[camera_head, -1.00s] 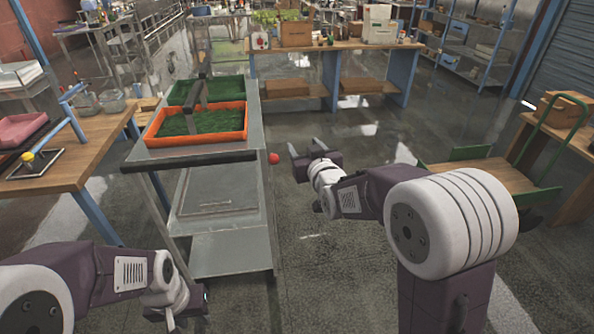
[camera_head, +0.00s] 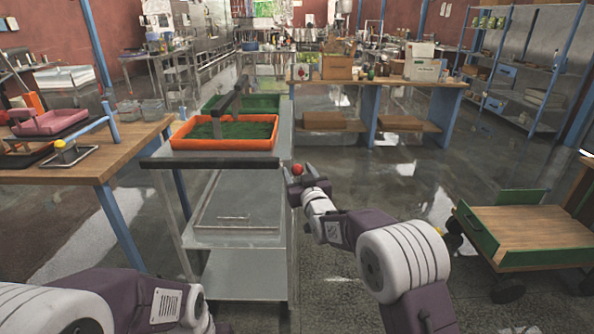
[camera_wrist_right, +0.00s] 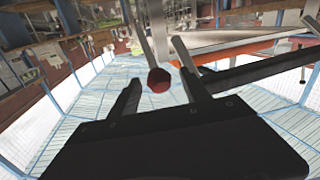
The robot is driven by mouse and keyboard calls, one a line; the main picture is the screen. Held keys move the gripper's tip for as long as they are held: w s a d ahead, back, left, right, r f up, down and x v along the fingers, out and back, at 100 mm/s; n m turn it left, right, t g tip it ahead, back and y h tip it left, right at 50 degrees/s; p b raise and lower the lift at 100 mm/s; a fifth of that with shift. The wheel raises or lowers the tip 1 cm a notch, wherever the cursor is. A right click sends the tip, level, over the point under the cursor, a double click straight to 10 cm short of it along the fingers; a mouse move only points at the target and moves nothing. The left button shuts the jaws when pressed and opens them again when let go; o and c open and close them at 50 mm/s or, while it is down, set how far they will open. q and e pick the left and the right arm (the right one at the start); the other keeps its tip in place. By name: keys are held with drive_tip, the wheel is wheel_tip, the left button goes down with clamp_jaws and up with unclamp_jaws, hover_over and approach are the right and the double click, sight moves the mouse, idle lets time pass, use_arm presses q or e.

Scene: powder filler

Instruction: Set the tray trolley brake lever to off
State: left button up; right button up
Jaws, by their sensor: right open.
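The tray trolley (camera_head: 240,268) is a grey metal cart at the centre left of the head view. It carries an orange-rimmed tray (camera_head: 178,143) and a green tray (camera_head: 214,103). A red ball knob (camera_head: 297,169), which looks like the brake lever's end, shows at its right side. My right gripper (camera_head: 297,182) is open at this knob. In the right wrist view the red knob (camera_wrist_right: 158,81) appears between the open fingers (camera_wrist_right: 160,88); I cannot tell whether they touch it. The lever's shaft is hard to make out. My left wrist (camera_head: 200,308) is at the bottom edge; its fingers are not clearly seen.
A green-edged flat cart (camera_head: 530,228) stands on the right. A workbench (camera_head: 400,85) is behind. The floor (camera_head: 390,180) between the trolley and flat cart is open.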

drive_tip(key=shift+x, duration=0.85)
clamp_jaws()
idle(0.8)
